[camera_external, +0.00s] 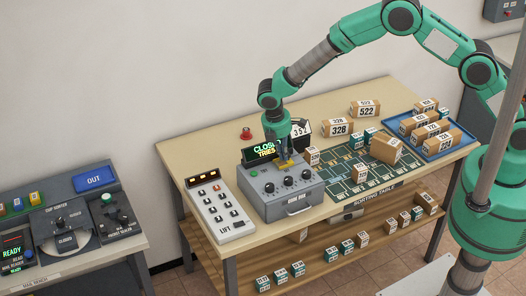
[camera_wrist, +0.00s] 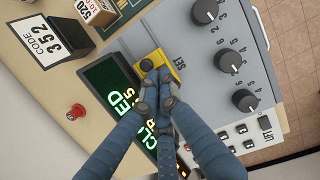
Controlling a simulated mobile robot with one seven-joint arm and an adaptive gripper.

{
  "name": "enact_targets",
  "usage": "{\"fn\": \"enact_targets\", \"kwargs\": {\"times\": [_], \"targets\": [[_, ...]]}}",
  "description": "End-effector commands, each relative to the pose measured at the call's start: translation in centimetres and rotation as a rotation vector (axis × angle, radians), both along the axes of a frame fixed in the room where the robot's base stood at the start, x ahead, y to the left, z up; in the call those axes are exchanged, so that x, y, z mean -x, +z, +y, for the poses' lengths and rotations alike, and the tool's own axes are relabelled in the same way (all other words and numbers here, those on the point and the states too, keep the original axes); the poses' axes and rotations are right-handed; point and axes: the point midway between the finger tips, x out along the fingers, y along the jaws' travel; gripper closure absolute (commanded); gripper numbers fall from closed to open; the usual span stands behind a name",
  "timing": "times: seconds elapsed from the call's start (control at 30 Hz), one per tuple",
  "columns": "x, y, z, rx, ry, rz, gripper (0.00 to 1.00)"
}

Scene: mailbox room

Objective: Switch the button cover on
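The yellow button cover (camera_wrist: 152,60) sits by the SET label on top of the grey control box (camera_external: 290,207). A dark round button shows at its left end in the wrist view. In the external view, a small yellow part of the cover (camera_external: 286,164) shows just under my fingertips. My gripper (camera_wrist: 157,84) points down at the cover, with its fingertips close together at the cover's near edge. It looks shut, with nothing visible between the fingers. I cannot tell whether the tips touch the cover. The fingers hide part of it.
Three black knobs (camera_wrist: 229,57) stand beside the cover. A lit display (camera_external: 262,152) reading "CLOSED" and "TRIES" stands behind the box. A LIFT keypad (camera_external: 219,212) is at its left, and a red button (camera_external: 246,134) is behind. Parcels and a blue tray (camera_external: 447,150) occupy the right.

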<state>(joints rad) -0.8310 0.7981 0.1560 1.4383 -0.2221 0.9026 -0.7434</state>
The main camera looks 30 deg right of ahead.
Motion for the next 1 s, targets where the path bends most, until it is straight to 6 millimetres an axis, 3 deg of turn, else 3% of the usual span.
{"fn": "enact_targets", "kwargs": {"times": [0.4, 1.0], "targets": [[0.0, 0.0, -4.5, 0.0, -0.001, 0.001, 1.0], [0.1, 0.1, -4.2, 0.0, 0.0, 0.0, 1.0]]}}
